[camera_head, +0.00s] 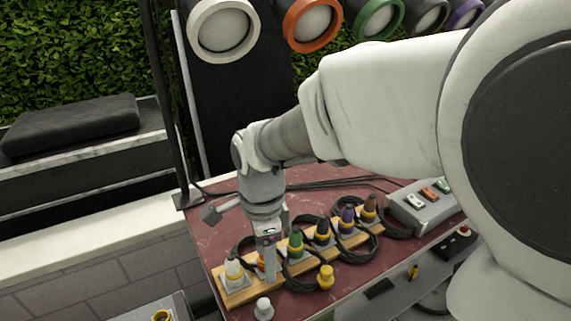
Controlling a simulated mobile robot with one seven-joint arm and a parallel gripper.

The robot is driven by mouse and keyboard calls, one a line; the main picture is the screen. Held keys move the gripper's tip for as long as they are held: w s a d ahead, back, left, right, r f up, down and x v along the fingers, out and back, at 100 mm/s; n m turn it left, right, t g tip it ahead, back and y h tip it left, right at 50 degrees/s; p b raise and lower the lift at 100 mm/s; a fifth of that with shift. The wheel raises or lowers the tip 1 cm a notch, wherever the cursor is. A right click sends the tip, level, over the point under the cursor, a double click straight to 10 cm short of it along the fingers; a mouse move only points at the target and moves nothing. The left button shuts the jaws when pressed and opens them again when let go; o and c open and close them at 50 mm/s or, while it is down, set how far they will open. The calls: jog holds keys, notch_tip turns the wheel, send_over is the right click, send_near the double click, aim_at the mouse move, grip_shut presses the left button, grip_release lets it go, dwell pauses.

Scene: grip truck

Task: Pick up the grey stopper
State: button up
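A small pale grey stopper (264,309) stands loose on the dark red tabletop (341,296), close to its front edge. My gripper (270,274) points down over the wooden board, behind the grey stopper in the picture and apart from it. The fingers are seen nearly edge-on, so I cannot tell whether they are open or shut. The gripper partly hides an orange stopper (259,261) on the board.
The wooden board (372,237) holds a white stopper (234,268), a green one (296,243) and several others, with black cables looped around them. A loose yellow stopper (326,277) stands right of my gripper. A grey switch box (425,207) is at the right.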

aim_at(266, 302)
notch_tip(266, 302, down, 12)
jog(key=shift+f+b, duration=0.25)
jog(key=shift+b, duration=0.85)
jog(key=f, duration=0.3)
jog(key=s+f+b, duration=0.1)
jog(key=f, duration=0.1)
jog(key=shift+a+f, duration=0.1)
jog(key=shift+a, duration=0.15)
grip_shut()
jog(key=shift+w, duration=0.1)
